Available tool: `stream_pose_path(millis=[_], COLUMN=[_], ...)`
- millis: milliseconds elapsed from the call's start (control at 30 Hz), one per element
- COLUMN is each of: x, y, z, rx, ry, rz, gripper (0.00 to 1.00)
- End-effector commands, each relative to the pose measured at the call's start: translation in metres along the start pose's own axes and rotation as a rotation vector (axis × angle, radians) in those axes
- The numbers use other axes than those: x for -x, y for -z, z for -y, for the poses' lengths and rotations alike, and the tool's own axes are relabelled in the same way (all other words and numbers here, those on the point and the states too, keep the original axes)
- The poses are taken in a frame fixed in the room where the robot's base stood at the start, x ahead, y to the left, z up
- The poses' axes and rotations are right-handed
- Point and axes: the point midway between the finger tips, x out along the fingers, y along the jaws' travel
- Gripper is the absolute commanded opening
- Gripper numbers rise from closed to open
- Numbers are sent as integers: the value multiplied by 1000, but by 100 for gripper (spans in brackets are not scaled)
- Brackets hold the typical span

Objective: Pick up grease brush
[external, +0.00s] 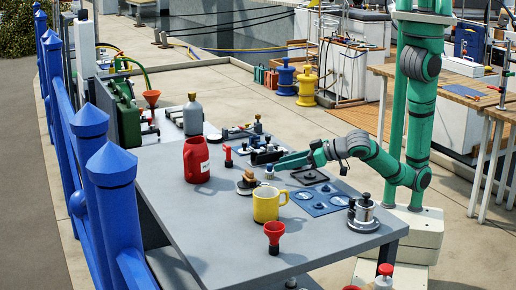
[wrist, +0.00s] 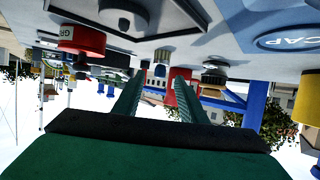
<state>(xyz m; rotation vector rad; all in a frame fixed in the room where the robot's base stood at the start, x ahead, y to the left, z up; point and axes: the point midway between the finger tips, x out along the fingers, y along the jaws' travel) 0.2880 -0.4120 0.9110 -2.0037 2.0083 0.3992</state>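My gripper (external: 279,164) reaches in low over the grey table from the right in the external view. In the wrist view its two green fingers (wrist: 155,92) stand apart with nothing held between them. I cannot pick out the grease brush for sure. A small brown-topped piece on a pale base (external: 247,183), just left of and nearer the camera than the fingertips, may be it. A red piece lettered "GR" (wrist: 80,40) shows at the upper left of the wrist view, apart from the fingers; its full label is cut off.
A yellow mug (external: 266,205) stands close in front of my gripper. A red jug (external: 196,160) and grey bottle (external: 193,115) stand farther left. The table's near left is clear.

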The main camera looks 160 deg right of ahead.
Motion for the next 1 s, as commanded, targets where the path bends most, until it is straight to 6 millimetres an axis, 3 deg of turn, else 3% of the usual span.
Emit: stream_pose_path(millis=[267, 600, 833, 1000], x=[-15, -57, -58, -58], y=[2, 8, 7, 7], z=[0, 0, 0, 0], rx=[0, 0, 0, 0], ry=[-1, 1, 3, 2], rz=[0, 0, 0, 0], gripper=[38, 38, 38, 0])
